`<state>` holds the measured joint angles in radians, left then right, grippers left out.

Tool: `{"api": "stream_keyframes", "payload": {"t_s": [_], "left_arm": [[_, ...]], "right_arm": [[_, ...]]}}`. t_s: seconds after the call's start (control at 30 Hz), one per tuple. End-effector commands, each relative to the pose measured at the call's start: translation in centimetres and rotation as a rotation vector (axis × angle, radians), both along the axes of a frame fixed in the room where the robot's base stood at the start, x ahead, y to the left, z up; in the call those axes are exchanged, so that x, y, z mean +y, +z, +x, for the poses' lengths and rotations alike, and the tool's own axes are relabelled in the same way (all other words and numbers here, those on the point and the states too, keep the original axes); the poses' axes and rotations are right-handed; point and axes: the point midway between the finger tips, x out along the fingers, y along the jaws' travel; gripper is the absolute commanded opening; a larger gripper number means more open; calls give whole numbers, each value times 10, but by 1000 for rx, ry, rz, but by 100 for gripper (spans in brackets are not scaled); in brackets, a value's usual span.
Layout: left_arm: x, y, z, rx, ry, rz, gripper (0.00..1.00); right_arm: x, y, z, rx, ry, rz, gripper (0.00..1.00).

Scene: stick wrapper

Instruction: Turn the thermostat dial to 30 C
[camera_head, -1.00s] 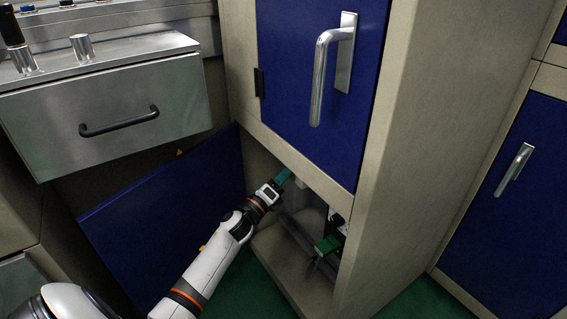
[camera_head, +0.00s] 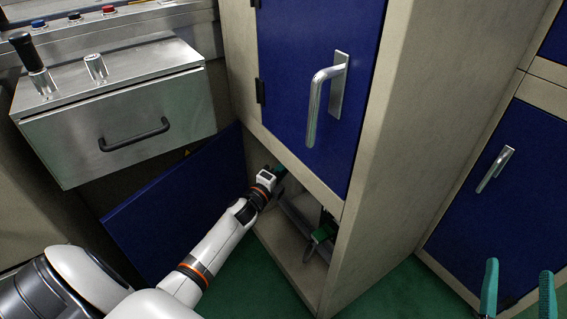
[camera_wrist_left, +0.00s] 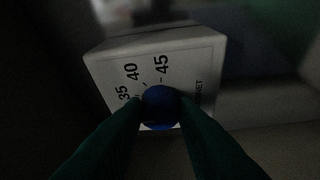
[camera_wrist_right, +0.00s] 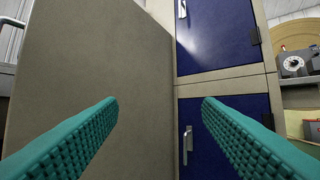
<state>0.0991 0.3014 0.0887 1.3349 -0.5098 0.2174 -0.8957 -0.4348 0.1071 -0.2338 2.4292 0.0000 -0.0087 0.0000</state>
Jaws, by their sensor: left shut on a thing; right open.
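The thermostat is a pale box (camera_wrist_left: 115,65) in the left wrist view, printed with 35, 40 and 45 and part of a word. Its blue dial (camera_wrist_left: 160,110) sits between the dark green fingers of my left gripper (camera_wrist_left: 162,102), which is shut on it. The dial's pointer and the 30 mark cannot be made out. In the head view my left gripper (camera_head: 281,169) reaches into the open lower cabinet, and the thermostat is hidden there. My right gripper (camera_head: 519,266) is open and empty at the lower right; its teal fingers also show in the right wrist view (camera_wrist_right: 160,100).
The blue lower door (camera_head: 180,190) stands open left of my left arm. A blue upper door (camera_head: 320,90) with a metal handle (camera_head: 325,95) is shut above the opening. A green-handled item (camera_head: 322,234) lies inside. A steel drawer (camera_head: 120,120) juts out at left.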

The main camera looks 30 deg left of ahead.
Motion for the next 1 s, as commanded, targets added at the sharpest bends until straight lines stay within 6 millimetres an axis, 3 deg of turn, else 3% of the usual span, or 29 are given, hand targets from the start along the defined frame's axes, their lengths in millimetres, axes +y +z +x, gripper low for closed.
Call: {"api": "stream_keyframes", "payload": {"t_s": [0.23,0.5,0.7,1.0], "left_arm": [[0,4,0,45,0,-100,3],[0,4,0,84,0,-194,3],[0,3,0,105,1,-245,3],[0,2,0,118,0,-280,3]], "right_arm": [[-10,-66,7,456,-27,-122,60],[-27,-130,-22,883,-53,-224,60],[-39,-157,-50,1102,-66,-273,60],[-48,-173,-74,1261,-74,-306,60]]}}
